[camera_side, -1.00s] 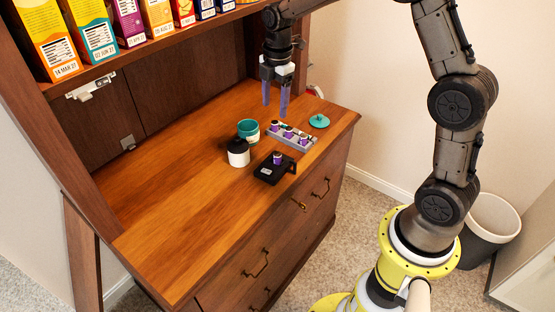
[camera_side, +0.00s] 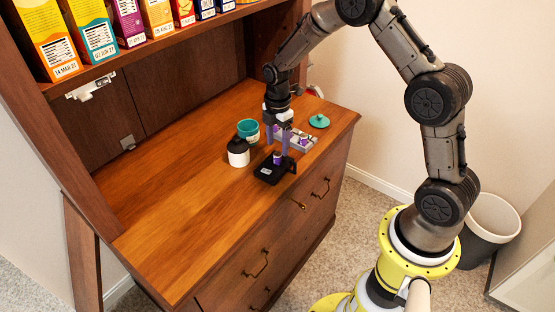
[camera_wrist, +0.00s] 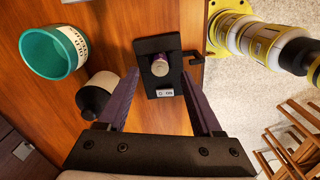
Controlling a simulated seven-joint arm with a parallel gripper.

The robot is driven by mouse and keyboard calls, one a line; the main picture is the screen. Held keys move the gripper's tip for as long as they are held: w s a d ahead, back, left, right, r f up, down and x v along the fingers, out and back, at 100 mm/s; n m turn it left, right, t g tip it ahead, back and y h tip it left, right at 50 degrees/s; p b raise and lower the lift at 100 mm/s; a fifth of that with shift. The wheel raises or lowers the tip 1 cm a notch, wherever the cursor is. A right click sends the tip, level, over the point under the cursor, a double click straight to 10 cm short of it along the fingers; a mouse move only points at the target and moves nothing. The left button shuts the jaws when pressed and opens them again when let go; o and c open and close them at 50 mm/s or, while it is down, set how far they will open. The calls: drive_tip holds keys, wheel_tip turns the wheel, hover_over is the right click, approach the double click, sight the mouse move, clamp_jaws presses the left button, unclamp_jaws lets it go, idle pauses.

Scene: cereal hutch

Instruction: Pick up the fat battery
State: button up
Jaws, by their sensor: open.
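A thick, short purple battery with a silver top (camera_wrist: 160,66) stands upright in a small black holder (camera_wrist: 157,44). It is also visible in the side view (camera_side: 277,159), with the holder (camera_side: 266,173) on the cabinet top. My gripper (camera_side: 277,148) points down just above the battery. In the wrist view the open, empty fingers (camera_wrist: 160,74) are on either side of the holder's near end, with the battery between and beyond their tips. I cannot tell whether the fingertips are level with the battery.
A grey tray (camera_side: 310,147) with several purple batteries sits behind the holder, partly hidden by my gripper. A white jar with a black lid (camera_side: 238,155) and a teal cup (camera_side: 248,129) stand to the left. A teal lid (camera_side: 319,121) lies at right. The left counter is clear.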

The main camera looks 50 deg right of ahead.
sight(278, 153)
drive_tip(key=shift+f, duration=1.8)
clamp_jaws()
